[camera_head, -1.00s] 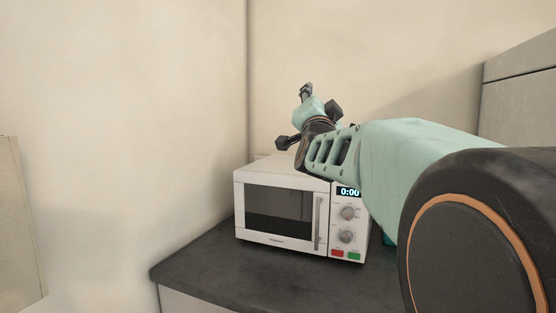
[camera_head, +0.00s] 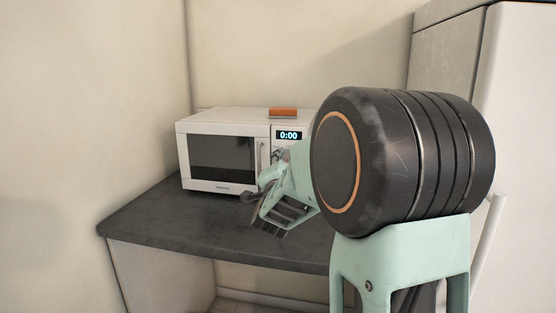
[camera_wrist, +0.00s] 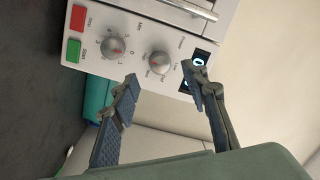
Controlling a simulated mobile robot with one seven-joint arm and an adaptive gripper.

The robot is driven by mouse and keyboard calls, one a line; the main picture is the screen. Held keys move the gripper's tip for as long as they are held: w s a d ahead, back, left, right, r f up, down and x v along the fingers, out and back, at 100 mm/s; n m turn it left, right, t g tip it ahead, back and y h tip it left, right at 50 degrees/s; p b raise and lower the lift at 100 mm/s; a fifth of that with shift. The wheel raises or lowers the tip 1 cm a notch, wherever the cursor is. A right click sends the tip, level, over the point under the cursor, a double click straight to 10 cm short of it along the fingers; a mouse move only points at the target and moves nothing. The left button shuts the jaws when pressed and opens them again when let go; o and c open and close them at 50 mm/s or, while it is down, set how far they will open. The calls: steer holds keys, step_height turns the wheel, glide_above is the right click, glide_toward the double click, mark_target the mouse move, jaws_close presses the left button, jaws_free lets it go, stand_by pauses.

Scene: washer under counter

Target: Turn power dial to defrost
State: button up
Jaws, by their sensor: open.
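The white microwave (camera_head: 222,150) stands on the dark counter with its door shut and its display (camera_head: 288,135) reading 0:00. In the wrist view its panel appears turned on its side. The power dial (camera_wrist: 158,62), a round metal knob with small lettering around it, sits nearest the display. The other dial (camera_wrist: 113,46), marked with numbers, is nearer the buttons. My gripper (camera_wrist: 160,76) is open and empty, its fingertips on either side of the power dial's position in the picture. I cannot tell whether they touch the panel. In the head view my arm hides most of the panel.
An orange-brown block (camera_head: 283,113) lies on top of the microwave. A red button (camera_wrist: 78,18) and a green button (camera_wrist: 74,51) sit at the panel's end. A teal object (camera_wrist: 95,95) stands beside the microwave. The counter (camera_head: 170,213) is clear in front. A tall cabinet (camera_head: 520,120) stands at right.

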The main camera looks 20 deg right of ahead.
steer(key=x, duration=0.4)
steer(key=shift+w+d, duration=0.15)
steer(key=shift+w, duration=0.2)
jaws_close()
